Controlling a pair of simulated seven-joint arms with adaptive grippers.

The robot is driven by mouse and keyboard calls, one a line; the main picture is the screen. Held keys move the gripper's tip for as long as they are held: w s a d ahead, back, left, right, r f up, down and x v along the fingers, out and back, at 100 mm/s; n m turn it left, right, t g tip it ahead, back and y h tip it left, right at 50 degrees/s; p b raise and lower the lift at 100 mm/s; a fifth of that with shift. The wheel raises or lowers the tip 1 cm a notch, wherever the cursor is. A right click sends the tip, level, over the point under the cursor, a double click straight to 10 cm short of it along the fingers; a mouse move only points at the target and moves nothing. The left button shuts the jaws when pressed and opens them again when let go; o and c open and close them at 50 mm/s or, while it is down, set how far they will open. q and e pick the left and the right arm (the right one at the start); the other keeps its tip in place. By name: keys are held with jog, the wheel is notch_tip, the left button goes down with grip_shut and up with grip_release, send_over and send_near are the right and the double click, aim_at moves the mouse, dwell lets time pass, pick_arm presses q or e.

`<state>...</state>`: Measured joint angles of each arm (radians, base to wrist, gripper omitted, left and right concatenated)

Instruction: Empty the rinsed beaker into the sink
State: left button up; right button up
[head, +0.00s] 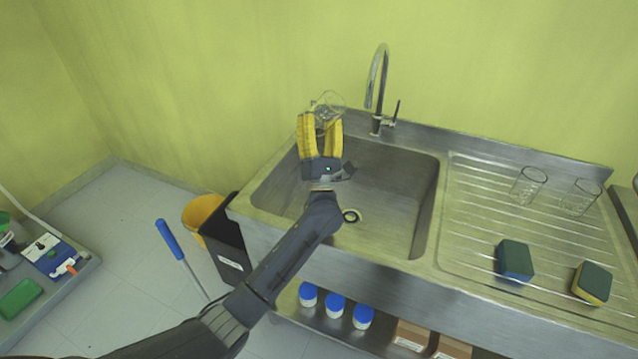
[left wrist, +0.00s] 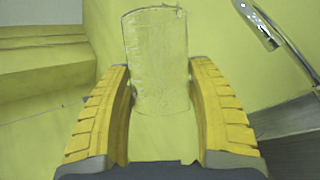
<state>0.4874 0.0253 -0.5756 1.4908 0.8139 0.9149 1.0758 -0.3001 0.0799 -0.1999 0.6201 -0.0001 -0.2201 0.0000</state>
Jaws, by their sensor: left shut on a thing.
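The clear glass beaker (head: 327,104) is between the yellow fingers of my left gripper (head: 322,122), above the back left part of the sink (head: 385,185). In the left wrist view the beaker (left wrist: 157,60) stands out beyond the fingers, and my left gripper (left wrist: 160,110) is shut on its sides. The beaker looks tilted in the head view. I cannot tell whether liquid is in it. My right gripper is not in view.
The tall faucet (head: 377,85) rises right of the beaker. The drainboard (head: 470,215) holds two glass beakers (head: 527,186) and two sponges (head: 515,261). A black bin (head: 228,245) and a yellow bucket (head: 200,212) stand left of the sink. A wall is close behind.

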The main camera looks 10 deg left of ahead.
pick_arm(q)
jog(key=m+h, duration=0.5)
jog(key=m+t+h, duration=0.1)
jog(key=m+h, duration=0.1)
jog(key=shift+s+d+r+h, duration=0.1)
jog(key=shift+d+h, duration=0.2)
jog(key=shift+d, duration=0.05)
jog(key=shift+s+d+m+h, duration=0.1)
jog(key=shift+d+m+h, duration=0.2)
jog(key=shift+m+h, duration=0.55)
jog(key=shift+m, duration=0.35)
jog(key=shift+m+h, duration=0.5)
jog(key=shift+h, duration=0.05)
